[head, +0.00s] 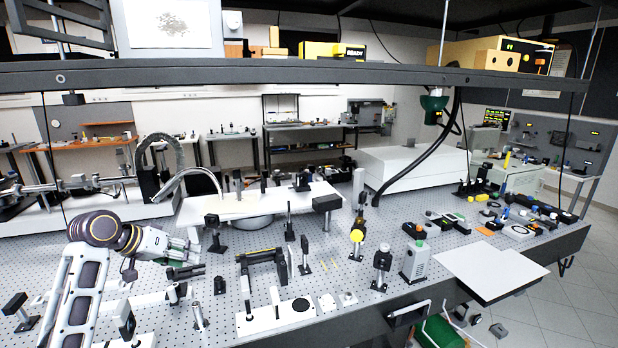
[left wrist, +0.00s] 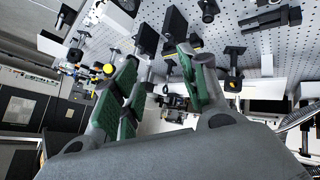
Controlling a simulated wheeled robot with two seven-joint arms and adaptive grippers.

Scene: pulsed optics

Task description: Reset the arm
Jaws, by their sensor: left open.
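My left arm (head: 82,285) comes up from the lower left of the head view and bends at a dark elbow joint. Its gripper (head: 192,250) is held above the left part of the perforated optical table (head: 350,290), pointing right. In the left wrist view the gripper (left wrist: 163,72) is open, with two green-padded fingers apart and nothing between them. Black optic mounts show beyond the fingers. My right arm and right gripper are not in view.
Several post-mounted optics, including one with a yellow disc (head: 357,236), stand right of the gripper. A black rail assembly (head: 262,268) is close by. A shelf (head: 300,72) spans overhead.

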